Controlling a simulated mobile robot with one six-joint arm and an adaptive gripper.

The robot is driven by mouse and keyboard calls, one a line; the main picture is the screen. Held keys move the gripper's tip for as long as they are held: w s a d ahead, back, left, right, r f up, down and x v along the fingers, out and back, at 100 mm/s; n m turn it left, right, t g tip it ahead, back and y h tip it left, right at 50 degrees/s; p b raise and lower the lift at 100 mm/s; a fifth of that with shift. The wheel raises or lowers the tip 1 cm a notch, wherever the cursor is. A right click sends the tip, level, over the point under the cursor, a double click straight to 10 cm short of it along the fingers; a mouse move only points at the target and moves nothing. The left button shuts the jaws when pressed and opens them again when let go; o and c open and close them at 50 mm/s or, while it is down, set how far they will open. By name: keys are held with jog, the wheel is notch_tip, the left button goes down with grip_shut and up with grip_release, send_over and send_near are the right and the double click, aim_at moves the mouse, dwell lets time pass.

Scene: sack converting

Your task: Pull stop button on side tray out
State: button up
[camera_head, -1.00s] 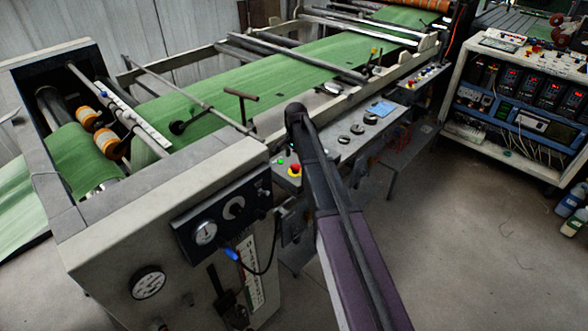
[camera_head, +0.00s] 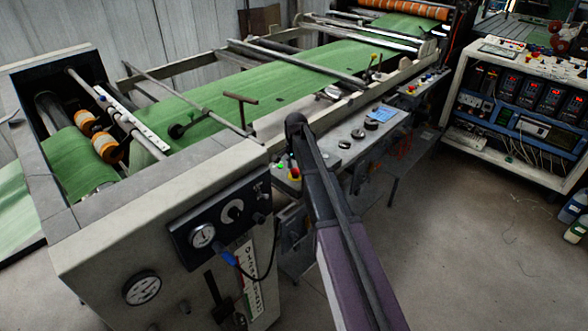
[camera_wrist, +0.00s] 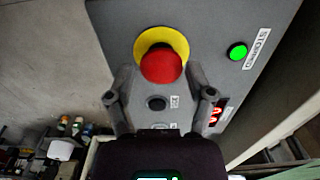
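The stop button (camera_wrist: 161,66) is a red mushroom head on a yellow collar (camera_wrist: 147,42), set on the grey side tray (camera_wrist: 205,25). In the wrist view it sits at upper middle. My gripper (camera_wrist: 160,78) is open, with one finger to the left of the red head and one to the right. I see no clear contact with the button, and the depth between fingers and button is hard to judge. In the head view the stop button (camera_head: 294,174) shows small, left of my dark arm. My gripper is not distinguishable there.
A lit green button (camera_wrist: 237,51) with a label is right of the stop button. A black knob (camera_wrist: 156,103) and a red digital display (camera_wrist: 216,115) are below it. The machine's grey housing (camera_head: 160,225) stands left. Open floor (camera_head: 480,240) lies right.

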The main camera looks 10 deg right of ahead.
grip_shut()
jog(key=shift+r+p, duration=0.5)
jog(key=shift+p, duration=0.05)
jog(key=shift+f, duration=0.1)
jog(key=o, duration=0.6)
grip_release()
